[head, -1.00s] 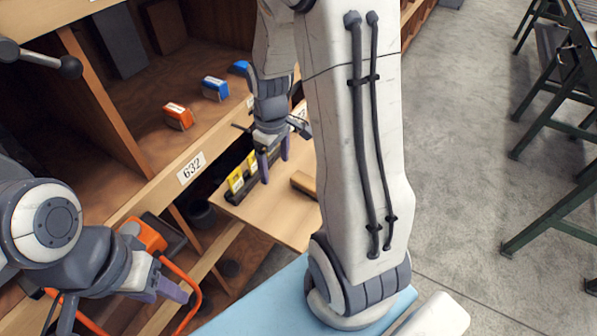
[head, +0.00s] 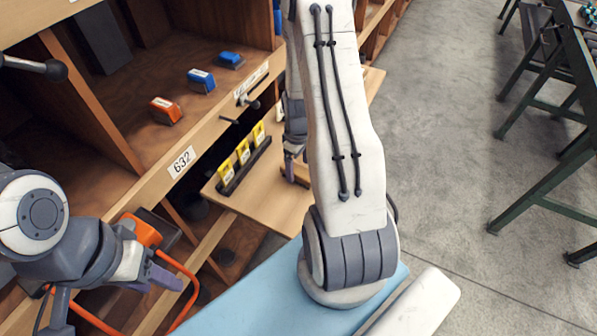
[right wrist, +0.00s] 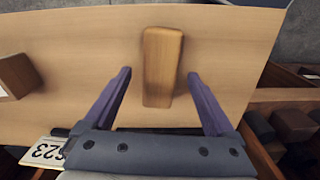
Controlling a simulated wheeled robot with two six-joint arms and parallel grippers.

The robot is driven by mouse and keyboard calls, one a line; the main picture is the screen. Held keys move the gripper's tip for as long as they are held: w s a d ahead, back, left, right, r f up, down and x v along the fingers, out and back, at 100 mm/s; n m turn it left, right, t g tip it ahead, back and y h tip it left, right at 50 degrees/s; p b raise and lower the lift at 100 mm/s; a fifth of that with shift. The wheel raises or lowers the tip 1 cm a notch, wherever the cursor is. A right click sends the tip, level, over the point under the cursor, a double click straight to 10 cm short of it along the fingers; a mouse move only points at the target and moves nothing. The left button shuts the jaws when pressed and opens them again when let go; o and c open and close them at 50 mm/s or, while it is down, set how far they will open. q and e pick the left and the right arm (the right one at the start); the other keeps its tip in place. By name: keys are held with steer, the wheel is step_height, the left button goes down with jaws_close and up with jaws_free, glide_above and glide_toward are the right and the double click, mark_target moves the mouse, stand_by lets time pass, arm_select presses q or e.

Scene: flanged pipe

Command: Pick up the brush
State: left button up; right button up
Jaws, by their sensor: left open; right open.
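A wooden block, which looks like the brush's back (right wrist: 162,66), lies on the light wooden board (right wrist: 75,60) in the right wrist view; no bristles show. My right gripper (right wrist: 159,74) is open, with one finger on each side of the block and a gap on both sides. In the head view the brush (head: 299,172) is partly hidden by my right gripper (head: 291,165) and arm. The height of the fingers above the board is hard to tell. My left gripper (head: 160,277) is open and empty at the lower left, away from the board.
Yellow items (head: 243,152) stand in a dark holder on the board, left of my right gripper. An orange box (head: 165,111) and blue boxes (head: 201,80) sit on the shelf. Another brown block (right wrist: 17,76) shows in the right wrist view. Grey floor lies right.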

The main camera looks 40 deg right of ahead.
steer(key=shift+f, duration=1.15)
jaws_close()
steer(key=shift+r, duration=0.1)
